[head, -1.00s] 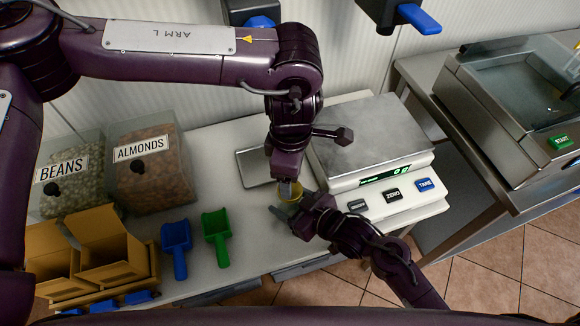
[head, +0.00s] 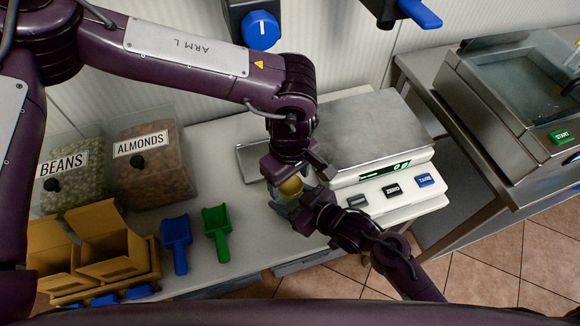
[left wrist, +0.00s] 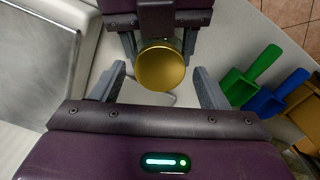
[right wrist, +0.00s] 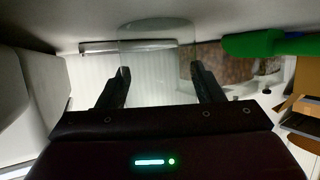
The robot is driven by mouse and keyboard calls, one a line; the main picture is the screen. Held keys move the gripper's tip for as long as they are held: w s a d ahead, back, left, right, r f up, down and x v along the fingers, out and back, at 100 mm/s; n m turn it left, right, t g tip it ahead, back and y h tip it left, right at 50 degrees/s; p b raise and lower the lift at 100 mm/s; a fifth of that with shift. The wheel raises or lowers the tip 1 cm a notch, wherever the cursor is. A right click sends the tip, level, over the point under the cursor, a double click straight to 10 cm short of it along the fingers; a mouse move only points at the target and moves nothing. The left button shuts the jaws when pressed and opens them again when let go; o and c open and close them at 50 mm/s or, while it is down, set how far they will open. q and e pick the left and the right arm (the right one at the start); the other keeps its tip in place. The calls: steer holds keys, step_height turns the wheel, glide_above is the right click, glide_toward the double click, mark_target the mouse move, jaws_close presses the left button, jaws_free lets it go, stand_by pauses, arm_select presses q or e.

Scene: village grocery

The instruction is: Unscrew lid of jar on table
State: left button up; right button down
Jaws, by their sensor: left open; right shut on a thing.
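The jar has a round gold lid (head: 291,187), which also shows from above in the left wrist view (left wrist: 161,68). Its clear glass body (right wrist: 158,45) is faint in the right wrist view. My right gripper (right wrist: 161,85) is shut on the glass body, with one finger on each side. My left gripper (left wrist: 160,88) is open above the lid, its fingers spread to either side and apart from it. The lid sits on top of the jar. The left wrist hides part of the jar in the head view.
A scale (head: 372,135) stands close to the right of the jar. A green scoop (head: 217,226) and a blue scoop (head: 176,240) lie to the left on the white table. Bins of beans (head: 75,180) and almonds (head: 150,175) and cardboard boxes (head: 105,250) stand farther left.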

arm_select(q)
steer(key=shift+f, duration=0.35)
steer(key=c, duration=1)
steer(key=n, duration=0.5)
steer(key=shift+n, duration=0.4)
steer(key=n, duration=0.4)
steer(key=shift+n, duration=0.3)
steer(key=o, duration=1.1)
steer(key=shift+r, duration=0.15)
